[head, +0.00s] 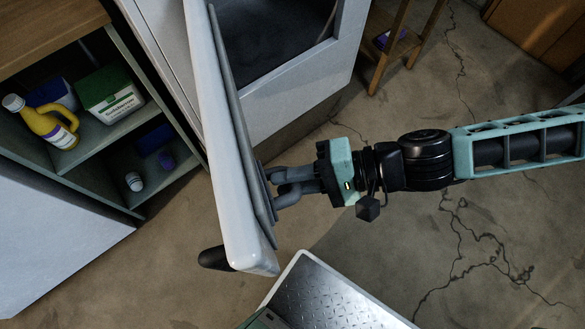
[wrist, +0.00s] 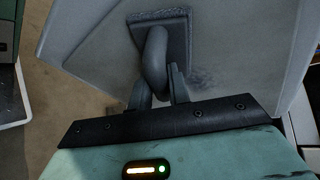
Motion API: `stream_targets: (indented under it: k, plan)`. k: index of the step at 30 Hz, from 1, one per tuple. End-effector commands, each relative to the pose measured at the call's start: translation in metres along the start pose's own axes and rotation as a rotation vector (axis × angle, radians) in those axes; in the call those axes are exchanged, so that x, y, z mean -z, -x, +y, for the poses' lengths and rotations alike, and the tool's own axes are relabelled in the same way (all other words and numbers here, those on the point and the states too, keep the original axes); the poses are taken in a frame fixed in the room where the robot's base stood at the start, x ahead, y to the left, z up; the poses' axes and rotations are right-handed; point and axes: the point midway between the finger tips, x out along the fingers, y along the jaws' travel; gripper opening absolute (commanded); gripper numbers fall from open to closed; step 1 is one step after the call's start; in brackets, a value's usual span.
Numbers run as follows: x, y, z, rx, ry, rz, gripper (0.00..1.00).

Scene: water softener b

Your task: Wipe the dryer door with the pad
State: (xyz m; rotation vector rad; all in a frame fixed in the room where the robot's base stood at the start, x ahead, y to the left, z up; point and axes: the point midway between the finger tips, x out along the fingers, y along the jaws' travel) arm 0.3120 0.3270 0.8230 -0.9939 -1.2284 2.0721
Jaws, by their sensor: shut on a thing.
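The dryer door (head: 213,120) stands open and shows nearly edge-on in the head view, white outside with a grey inner face. Its inner face (wrist: 240,50) fills much of the wrist view and bears a faint dark smudge. My gripper (head: 278,184) is shut on the loop handle of the dark grey pad (wrist: 175,22). The pad lies flat at the door's inner face and looks to be touching it. Its fuzzy edge shows at the top in the wrist view. The pad's wiping side is hidden.
The dryer (head: 290,100) stands behind the door. An open shelf (head: 95,145) at left holds a yellow bottle (head: 48,125) and a green-and-white box (head: 110,98). A metal-topped platform (head: 325,295) is at the bottom. A wooden stool (head: 385,60) stands at the back. Cracked floor (head: 400,240) is open at right.

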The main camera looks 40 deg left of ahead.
Motion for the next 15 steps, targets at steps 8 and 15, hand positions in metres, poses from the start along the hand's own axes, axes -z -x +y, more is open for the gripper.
stream_targets:
  k: [8,15]
  plan:
    - [0.018,-0.007,-0.010,0.001,0.004,-0.004,0.00]
    - [0.026,-0.010,-0.013,0.002,0.002,-0.006,0.00]
